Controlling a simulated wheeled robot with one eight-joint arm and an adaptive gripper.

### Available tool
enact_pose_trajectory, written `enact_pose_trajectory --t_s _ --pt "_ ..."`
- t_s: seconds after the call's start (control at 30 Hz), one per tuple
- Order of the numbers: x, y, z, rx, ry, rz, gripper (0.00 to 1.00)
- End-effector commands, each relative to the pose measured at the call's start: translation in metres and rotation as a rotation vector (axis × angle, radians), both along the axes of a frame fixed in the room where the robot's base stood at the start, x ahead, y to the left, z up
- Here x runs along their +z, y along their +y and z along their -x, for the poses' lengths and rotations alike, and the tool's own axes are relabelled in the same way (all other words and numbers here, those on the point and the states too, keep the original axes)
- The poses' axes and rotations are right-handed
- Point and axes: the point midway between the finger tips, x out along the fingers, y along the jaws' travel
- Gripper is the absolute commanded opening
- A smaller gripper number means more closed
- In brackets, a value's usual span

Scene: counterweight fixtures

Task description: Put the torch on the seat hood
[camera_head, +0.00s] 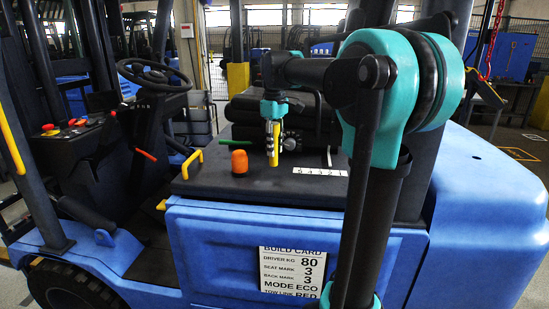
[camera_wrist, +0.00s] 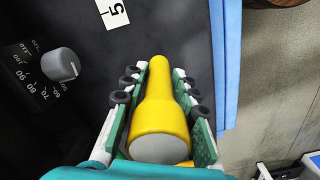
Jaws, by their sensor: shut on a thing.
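The yellow torch (camera_head: 275,158) is held upright in my gripper (camera_head: 273,147) over the dark seat hood (camera_head: 215,187), in front of the black seat. In the wrist view the torch (camera_wrist: 158,105) lies between the two green-and-white fingers of my gripper (camera_wrist: 158,82), which are shut on it. Its wide end with a grey face is nearest the camera, and its narrow end points away toward the dark hood (camera_wrist: 150,30). I cannot tell whether its lower end touches the hood.
An orange object (camera_head: 240,163) stands on the hood left of the torch, with a green bar (camera_head: 235,143) behind. A yellow handle (camera_head: 192,163) is at the left edge. A numbered strip (camera_head: 320,171) lies right. A dial (camera_wrist: 60,65) shows in the wrist view. The front hood area looks clear.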

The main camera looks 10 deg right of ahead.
Motion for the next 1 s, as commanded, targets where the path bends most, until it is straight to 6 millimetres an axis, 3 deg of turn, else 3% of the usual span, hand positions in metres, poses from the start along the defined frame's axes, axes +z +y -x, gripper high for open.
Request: enact_pose_trajectory --t_s 0.37,0.73,0.77,0.93,1.0 --pt "-0.038 0.000 0.000 0.000 0.000 0.000 0.00" --pt "-0.042 0.000 0.000 0.000 0.000 0.000 0.00" --pt "-0.043 0.000 0.000 0.000 0.000 0.000 0.30" --pt "-0.042 0.000 0.000 0.000 0.000 0.000 0.50" --pt "-0.042 0.000 0.000 0.000 0.000 0.000 0.50"
